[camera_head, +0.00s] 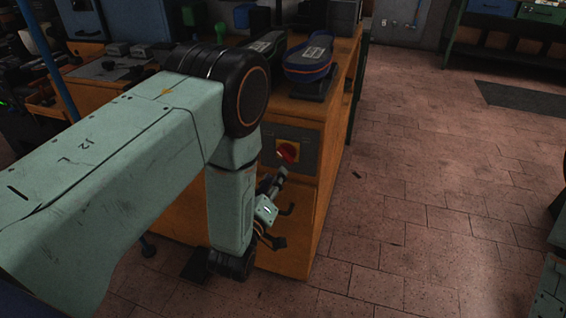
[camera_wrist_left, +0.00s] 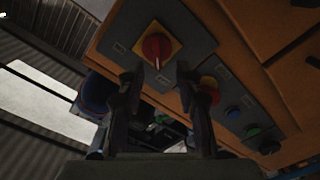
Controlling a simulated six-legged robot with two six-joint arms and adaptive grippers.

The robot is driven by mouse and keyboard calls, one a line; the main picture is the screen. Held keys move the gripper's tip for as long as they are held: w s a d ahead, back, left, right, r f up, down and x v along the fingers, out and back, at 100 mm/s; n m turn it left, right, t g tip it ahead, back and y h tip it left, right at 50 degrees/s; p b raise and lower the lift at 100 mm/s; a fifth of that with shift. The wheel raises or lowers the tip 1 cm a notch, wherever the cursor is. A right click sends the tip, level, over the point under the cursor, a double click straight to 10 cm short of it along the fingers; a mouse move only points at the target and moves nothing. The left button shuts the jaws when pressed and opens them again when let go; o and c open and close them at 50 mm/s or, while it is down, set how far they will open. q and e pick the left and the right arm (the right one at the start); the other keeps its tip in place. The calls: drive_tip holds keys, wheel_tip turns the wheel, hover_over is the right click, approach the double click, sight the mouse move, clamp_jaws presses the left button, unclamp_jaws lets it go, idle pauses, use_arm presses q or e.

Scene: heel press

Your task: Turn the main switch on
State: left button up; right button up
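The main switch is a red rotary knob (camera_head: 288,152) on a yellow square, set in a grey panel (camera_head: 307,155) on the orange cabinet's side. In the left wrist view the knob (camera_wrist_left: 156,48) shows just beyond the fingertips, roughly centred between them, with a pale mark at its lower edge. My left gripper (camera_head: 281,210) is below the switch in the head view, partly hidden by my arm. Its two fingers stand apart and empty in the left wrist view (camera_wrist_left: 159,72). I see no contact with the knob. My right gripper does not show.
Blue and grey shoe-shaped pieces (camera_head: 309,58) sit on the orange cabinet (camera_head: 304,225). The wrist view shows another red button on yellow (camera_wrist_left: 209,88), plus green (camera_wrist_left: 252,131) and blue (camera_wrist_left: 233,112) buttons. The tiled floor (camera_head: 430,190) right of the cabinet is mostly clear.

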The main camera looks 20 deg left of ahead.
sight(284, 158)
use_arm(q)
drive_tip(key=shift+n, duration=0.3)
drive_tip(key=shift+w+r+b, duration=0.15)
drive_tip(key=shift+w+b, duration=0.4)
drive_tip(key=shift+w, duration=1.35)
drive_tip(key=shift+w+r+b, duration=0.1)
drive_tip(key=shift+w+b, duration=0.4)
drive_tip(key=shift+w, duration=1.4)
drive_tip(key=shift+c, duration=0.4)
clamp_jaws()
